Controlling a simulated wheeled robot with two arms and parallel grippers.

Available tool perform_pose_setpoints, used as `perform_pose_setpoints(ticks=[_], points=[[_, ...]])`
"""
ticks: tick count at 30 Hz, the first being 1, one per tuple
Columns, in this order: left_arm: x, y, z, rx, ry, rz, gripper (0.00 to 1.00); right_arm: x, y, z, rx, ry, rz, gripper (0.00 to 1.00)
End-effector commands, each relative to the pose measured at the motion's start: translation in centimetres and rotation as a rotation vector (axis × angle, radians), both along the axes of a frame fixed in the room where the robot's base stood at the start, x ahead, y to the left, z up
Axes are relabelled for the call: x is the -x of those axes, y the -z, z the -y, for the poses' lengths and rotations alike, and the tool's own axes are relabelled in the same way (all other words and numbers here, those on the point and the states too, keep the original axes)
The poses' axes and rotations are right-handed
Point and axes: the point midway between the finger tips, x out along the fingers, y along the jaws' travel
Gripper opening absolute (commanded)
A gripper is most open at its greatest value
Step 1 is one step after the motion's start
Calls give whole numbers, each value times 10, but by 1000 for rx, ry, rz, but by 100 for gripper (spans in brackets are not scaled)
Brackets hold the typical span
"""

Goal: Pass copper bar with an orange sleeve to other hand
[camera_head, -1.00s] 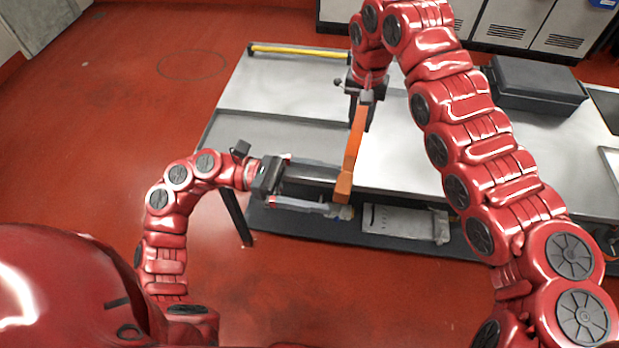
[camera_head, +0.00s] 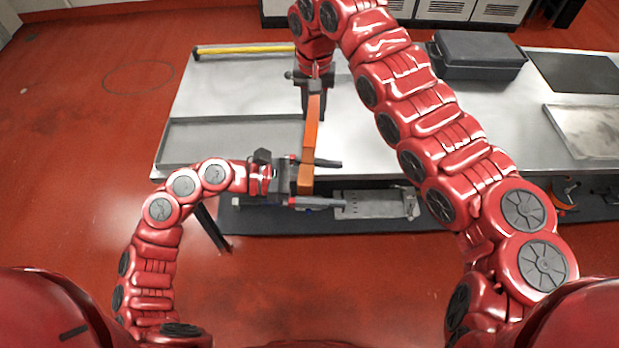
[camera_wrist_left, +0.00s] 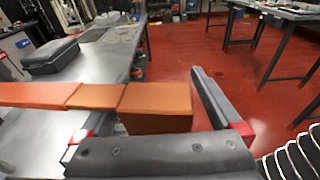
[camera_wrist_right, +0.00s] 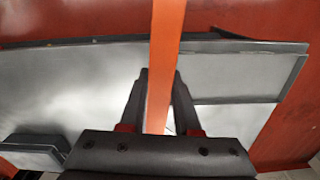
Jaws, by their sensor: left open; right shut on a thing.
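The orange-sleeved bar (camera_head: 309,140) hangs down from my right gripper (camera_head: 315,108), over the table's front edge. My right gripper is shut on its upper part; the right wrist view shows the bar (camera_wrist_right: 165,60) between its two fingers. My left gripper (camera_head: 340,184) is open at the bar's lower end. In the left wrist view the bar's blocky end (camera_wrist_left: 158,108) lies between the fingers, close to the palm, with a gap to the right-hand finger. The bar hides part of the other finger, so I cannot tell if that one touches. No bare copper shows.
The grey metal table (camera_head: 240,95) lies behind the grippers. A yellow bar (camera_head: 235,50) lies along its far left edge. A black case (camera_head: 478,55) and a shallow tray (camera_head: 585,130) are on the right. A low shelf (camera_head: 375,205) with parts sits below the front edge.

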Motion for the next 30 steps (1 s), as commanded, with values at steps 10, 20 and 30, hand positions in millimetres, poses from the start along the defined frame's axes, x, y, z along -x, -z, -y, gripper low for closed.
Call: perform_pose_setpoints(ticks=[10, 20, 30], points=[[0, 1, 5, 0, 1, 0, 99, 0, -1, 0, -1, 0, 2, 0], [0, 1, 5, 0, 2, 0, 43, -1, -1, 0, -1, 1, 3, 0], [1, 0, 6, 0, 3, 0, 0, -2, -1, 1, -1, 2, 5, 0]])
